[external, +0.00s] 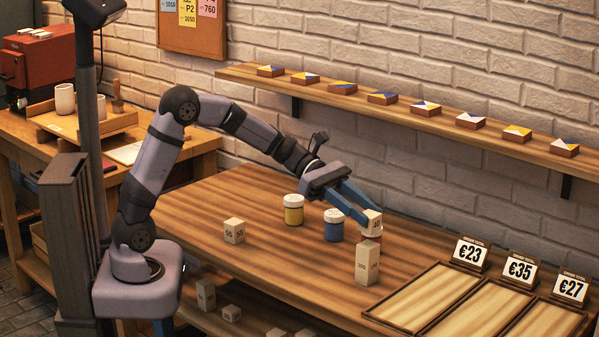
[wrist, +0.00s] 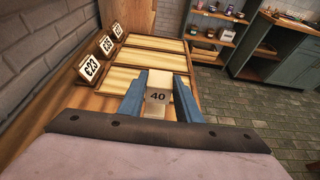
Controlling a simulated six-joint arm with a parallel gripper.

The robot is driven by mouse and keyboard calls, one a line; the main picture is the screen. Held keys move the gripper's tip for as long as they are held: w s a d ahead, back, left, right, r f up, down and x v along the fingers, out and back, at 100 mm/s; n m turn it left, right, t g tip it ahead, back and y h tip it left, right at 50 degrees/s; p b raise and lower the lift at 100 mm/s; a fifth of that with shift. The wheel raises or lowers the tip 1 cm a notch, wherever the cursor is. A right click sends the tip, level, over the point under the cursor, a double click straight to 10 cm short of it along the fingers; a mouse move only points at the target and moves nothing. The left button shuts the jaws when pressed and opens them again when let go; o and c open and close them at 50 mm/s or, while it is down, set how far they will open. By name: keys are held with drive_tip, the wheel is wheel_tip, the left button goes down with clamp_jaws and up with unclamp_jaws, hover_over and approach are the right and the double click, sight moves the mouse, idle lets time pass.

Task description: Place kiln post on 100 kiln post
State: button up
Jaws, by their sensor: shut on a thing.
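My gripper (external: 369,214) is shut on a small pale kiln post (external: 373,226). In the wrist view this post reads 40 (wrist: 158,97) and sits between my two blue fingers (wrist: 159,103). The taller pale post marked 100 (external: 367,264) stands upright on the table, directly below the held post in the external view. A small gap seems to show between them, with a reddish-brown thing partly visible there. I cannot tell exactly how well the two posts line up.
A yellow jar (external: 293,210) and a blue jar (external: 334,226) stand left of the 100 post. Another pale post (external: 234,231) stands further left. Framed wooden trays (external: 420,299) with price signs (external: 470,253) lie to the right. A shelf of tiles (external: 430,122) runs along the wall.

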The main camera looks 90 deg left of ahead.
drive_tip(key=shift+f, duration=1.7)
drive_tip(key=shift+f, duration=0.1)
drive_tip(key=o, duration=1.1)
drive_tip(key=v, duration=1.2)
drive_tip(key=shift+s, duration=0.1)
